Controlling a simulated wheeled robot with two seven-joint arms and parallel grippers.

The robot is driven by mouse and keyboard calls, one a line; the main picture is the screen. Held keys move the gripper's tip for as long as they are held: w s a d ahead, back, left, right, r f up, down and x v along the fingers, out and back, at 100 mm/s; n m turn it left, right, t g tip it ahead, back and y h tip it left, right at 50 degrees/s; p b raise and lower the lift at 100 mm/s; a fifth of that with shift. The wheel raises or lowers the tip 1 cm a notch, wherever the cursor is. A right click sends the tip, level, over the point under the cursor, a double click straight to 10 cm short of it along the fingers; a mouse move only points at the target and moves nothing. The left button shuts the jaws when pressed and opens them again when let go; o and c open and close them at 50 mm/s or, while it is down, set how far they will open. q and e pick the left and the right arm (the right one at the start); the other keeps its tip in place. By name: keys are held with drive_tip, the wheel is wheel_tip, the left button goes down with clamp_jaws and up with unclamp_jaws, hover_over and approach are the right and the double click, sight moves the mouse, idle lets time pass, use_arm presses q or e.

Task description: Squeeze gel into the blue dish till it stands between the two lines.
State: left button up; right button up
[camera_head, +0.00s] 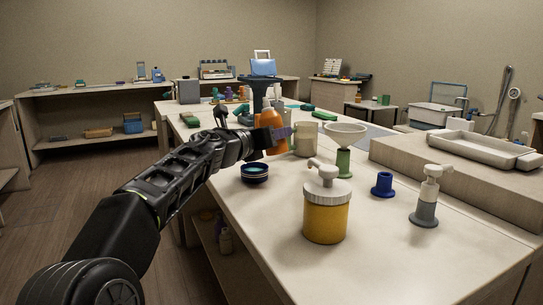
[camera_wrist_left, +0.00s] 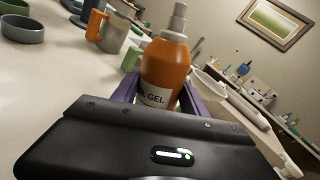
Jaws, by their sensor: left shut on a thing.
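My left gripper (camera_head: 280,133) is shut on an orange gel bottle (camera_head: 269,119) and holds it above the table. In the left wrist view the bottle (camera_wrist_left: 165,70) stands between purple fingers, its grey nozzle at the top and part of a white label reading "GEL" showing. The blue dish (camera_head: 255,178) sits on the table near its left edge, below and left of the bottle. It has a dark rim and teal-blue inside; its two lines and the gel level are too small to make out. My right gripper is not in view.
A yellow pump jar (camera_head: 325,218), a grey-white pump bottle (camera_head: 427,197), a small blue stand (camera_head: 383,184) and a white bowl on a green stand (camera_head: 344,160) stand right of the dish.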

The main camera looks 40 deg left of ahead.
use_arm(q)
drive_tip(key=m+h+b, duration=0.2)
drive_tip(key=shift+f+m, duration=0.1)
drive_tip(key=shift+m, duration=0.3)
drive_tip(key=m+h, duration=0.1)
drive_tip(key=r+m+h, duration=0.1)
drive_tip(key=m+h, duration=0.1)
drive_tip(key=shift+w+d+r+p, duration=0.2)
drive_tip(key=shift+d+r+p, duration=0.05)
drive_tip(key=shift+p, duration=0.15)
drive_tip(key=shift+d+r+m+h+p, duration=0.15)
drive_tip(key=shift+m+h+p, duration=0.2)
drive_tip(key=shift+m+h, duration=0.15)
drive_tip(key=shift+d+r+m+h+p, duration=0.15)
drive_tip(key=shift+m+h+p, duration=0.15)
drive_tip(key=shift+m+h, duration=0.5)
drive_tip(key=shift+m, duration=0.1)
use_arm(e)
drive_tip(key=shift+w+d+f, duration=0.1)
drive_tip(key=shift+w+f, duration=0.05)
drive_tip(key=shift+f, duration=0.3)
use_arm(q)
drive_tip(key=shift+f, duration=0.1)
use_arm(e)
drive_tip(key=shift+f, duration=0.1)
